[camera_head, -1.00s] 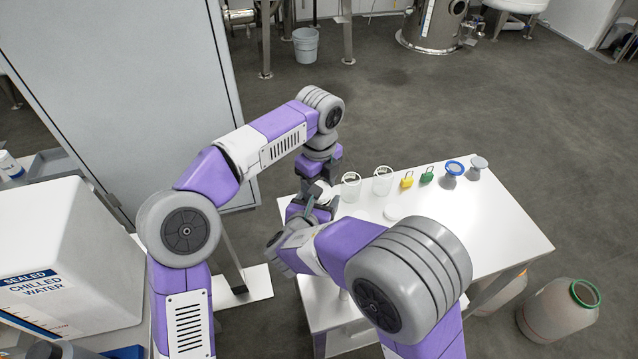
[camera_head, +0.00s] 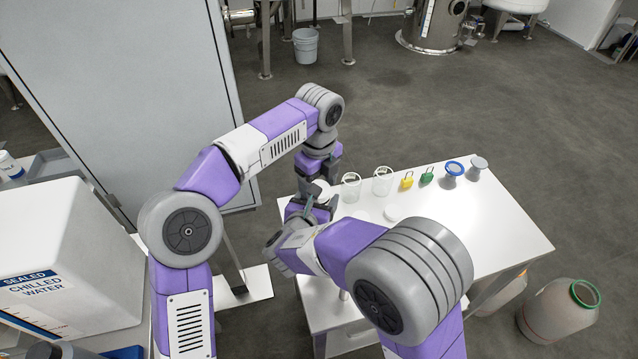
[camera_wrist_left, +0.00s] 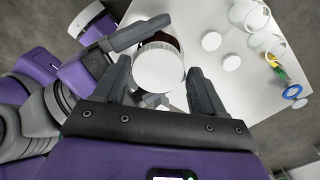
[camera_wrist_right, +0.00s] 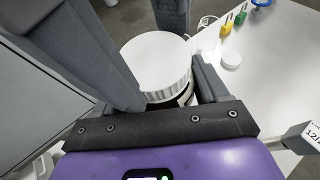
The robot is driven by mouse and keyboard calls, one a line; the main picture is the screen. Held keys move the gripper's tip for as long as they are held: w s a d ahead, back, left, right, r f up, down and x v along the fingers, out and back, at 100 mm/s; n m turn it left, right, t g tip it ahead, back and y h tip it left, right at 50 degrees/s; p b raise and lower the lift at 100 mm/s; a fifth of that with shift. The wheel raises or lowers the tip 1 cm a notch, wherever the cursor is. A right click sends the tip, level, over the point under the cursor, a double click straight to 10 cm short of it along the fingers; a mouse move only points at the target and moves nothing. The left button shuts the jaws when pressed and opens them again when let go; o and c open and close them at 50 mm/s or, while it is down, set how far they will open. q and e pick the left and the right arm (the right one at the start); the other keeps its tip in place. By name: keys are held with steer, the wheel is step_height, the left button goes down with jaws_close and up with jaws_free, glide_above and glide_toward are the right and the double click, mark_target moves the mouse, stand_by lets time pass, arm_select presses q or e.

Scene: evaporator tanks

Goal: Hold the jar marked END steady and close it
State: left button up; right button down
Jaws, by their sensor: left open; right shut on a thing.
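The jar stands upright with a white ribbed lid (camera_wrist_right: 155,62) on top of it. A strip of its body (camera_wrist_right: 186,97) with dark contents or label shows under the lid; no END marking is readable. The lid also shows in the left wrist view (camera_wrist_left: 158,69) and small in the head view (camera_head: 322,191). My left gripper (camera_wrist_left: 160,75) is open, pointing down, with its fingers apart on either side of the lid. My right gripper (camera_wrist_right: 168,92) comes in from the side and is shut on the jar below the lid. Whether the lid is fully seated cannot be told.
On the white table (camera_head: 480,225) stand two clear vessels (camera_head: 351,188) (camera_head: 382,182), yellow (camera_head: 407,181) and green (camera_head: 427,177) padlocks, a blue-rimmed piece (camera_head: 453,171) and a grey one (camera_head: 478,167). White discs (camera_wrist_left: 211,41) (camera_wrist_left: 231,63) lie near the jar. A green-rimmed drum (camera_head: 558,312) stands on the floor.

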arm_select(q)
steer(key=r, duration=0.4)
steer(key=shift+s+d+r, duration=0.1)
steer(key=shift+s, duration=0.1)
steer(key=shift+c, duration=0.5)
